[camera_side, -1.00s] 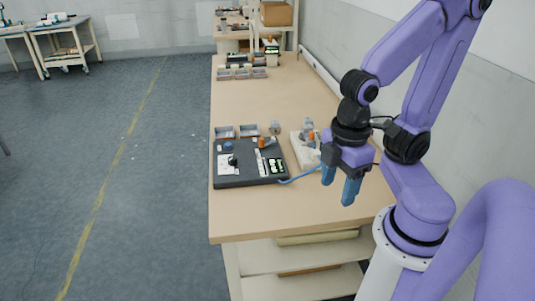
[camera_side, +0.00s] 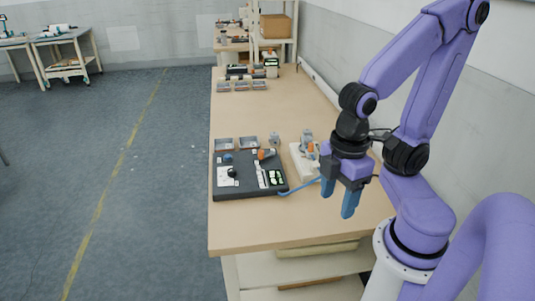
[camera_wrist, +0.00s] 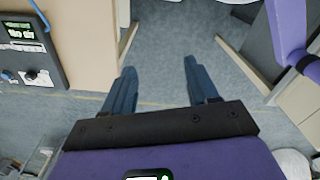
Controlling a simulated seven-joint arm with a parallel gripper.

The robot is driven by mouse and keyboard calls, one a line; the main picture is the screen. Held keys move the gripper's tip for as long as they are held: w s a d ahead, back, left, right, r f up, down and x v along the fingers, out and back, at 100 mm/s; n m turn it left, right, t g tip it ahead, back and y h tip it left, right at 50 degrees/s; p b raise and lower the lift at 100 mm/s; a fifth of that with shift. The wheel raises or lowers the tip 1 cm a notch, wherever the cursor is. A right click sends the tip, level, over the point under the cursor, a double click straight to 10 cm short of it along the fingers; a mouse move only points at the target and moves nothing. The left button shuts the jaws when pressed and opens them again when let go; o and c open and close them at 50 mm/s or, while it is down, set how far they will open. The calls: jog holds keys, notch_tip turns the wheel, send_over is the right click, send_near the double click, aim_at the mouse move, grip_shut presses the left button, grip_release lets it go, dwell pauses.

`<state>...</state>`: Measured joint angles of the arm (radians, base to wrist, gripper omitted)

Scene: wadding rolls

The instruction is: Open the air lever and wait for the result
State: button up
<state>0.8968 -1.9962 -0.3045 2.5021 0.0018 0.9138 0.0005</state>
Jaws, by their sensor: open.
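A black control box (camera_side: 230,190) lies on the bench with a black knob (camera_side: 232,172), a blue button (camera_side: 227,157) and a lit display (camera_side: 276,178). An orange lever-like part (camera_side: 265,154) stands at its back edge. A white-based fixture (camera_side: 302,168) with another orange part (camera_side: 313,147) stands to its right. I cannot tell which orange part is the air lever. My gripper (camera_side: 338,195) is open and empty, pointing down above the bench, right of the box and fixture. In the wrist view, its fingers (camera_wrist: 160,68) are apart with nothing between; the box (camera_wrist: 40,68) shows at upper left.
A blue hose (camera_side: 300,187) runs from the box toward the fixture. Grey trays (camera_side: 223,144) sit behind the box. More trays and equipment (camera_side: 241,86) stand farther back. The bench top (camera_side: 285,110) between is clear. A wall runs along the right.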

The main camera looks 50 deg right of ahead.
jog(key=shift+c, duration=1)
jog(key=w+d+r+m, duration=0.1)
jog(key=w+m, duration=0.1)
jog(key=w, duration=1.1)
jog(key=w+d+r+m, duration=0.2)
jog(key=w, duration=1.2)
jog(key=w+d+f+m, duration=0.1)
jog(key=w+d+f, duration=0.1)
jog(key=w+d, duration=0.9)
jog(key=w+d+f+m, duration=0.1)
jog(key=d+f, duration=0.1)
jog(key=d, duration=0.5)
jog(key=w+d+f+m, duration=0.1)
jog(key=d+f, duration=0.1)
jog(key=d, duration=0.5)
jog(key=f, duration=1.6)
jog(key=shift+a, duration=0.2)
